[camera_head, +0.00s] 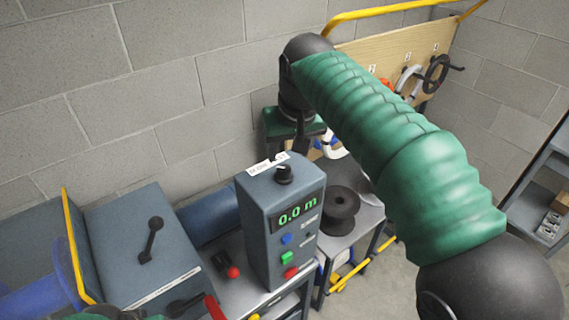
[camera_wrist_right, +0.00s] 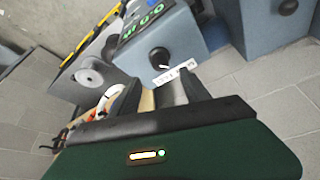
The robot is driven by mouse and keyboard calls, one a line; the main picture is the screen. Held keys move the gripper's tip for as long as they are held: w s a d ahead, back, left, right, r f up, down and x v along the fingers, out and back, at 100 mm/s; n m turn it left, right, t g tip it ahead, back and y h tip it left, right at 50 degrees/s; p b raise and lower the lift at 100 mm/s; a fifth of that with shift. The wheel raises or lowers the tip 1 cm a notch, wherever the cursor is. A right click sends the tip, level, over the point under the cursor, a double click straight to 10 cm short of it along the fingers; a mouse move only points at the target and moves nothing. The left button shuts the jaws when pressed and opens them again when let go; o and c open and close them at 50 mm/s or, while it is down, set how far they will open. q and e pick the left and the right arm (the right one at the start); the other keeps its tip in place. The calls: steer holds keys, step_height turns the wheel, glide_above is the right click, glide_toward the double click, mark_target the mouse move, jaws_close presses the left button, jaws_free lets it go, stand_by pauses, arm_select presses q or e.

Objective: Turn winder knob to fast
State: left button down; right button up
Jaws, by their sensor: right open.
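The black winder knob (camera_head: 284,174) sits on top of the grey-blue control box (camera_head: 254,229), beside white label strips (camera_head: 267,164). The label wording is too small to read surely. In the right wrist view the knob (camera_wrist_right: 160,58) shows a light pointer mark on its side toward the labels. My right gripper (camera_head: 303,147) hangs just behind and above the knob, apart from it. Its two fingers (camera_wrist_right: 157,94) are open with nothing between them.
The box front has a green "0.0 m" display (camera_head: 297,212) and coloured buttons. A black spool (camera_head: 341,212) stands close on the right. A red-knobbed lever (camera_head: 232,272) and a black-handled machine (camera_head: 150,240) lie left. A block wall (camera_head: 170,80) is behind.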

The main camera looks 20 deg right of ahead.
mark_target(284, 168)
steer(key=x, duration=0.6)
steer(key=shift+w+f, duration=0.15)
steer(key=shift+w, duration=0.25)
steer(key=shift+a+f+p, duration=0.1)
steer(key=shift+f+p, duration=0.2)
steer(key=shift+f, duration=0.45)
steer(key=shift+w+f, duration=0.1)
steer(key=shift+w, duration=0.05)
jaws_close()
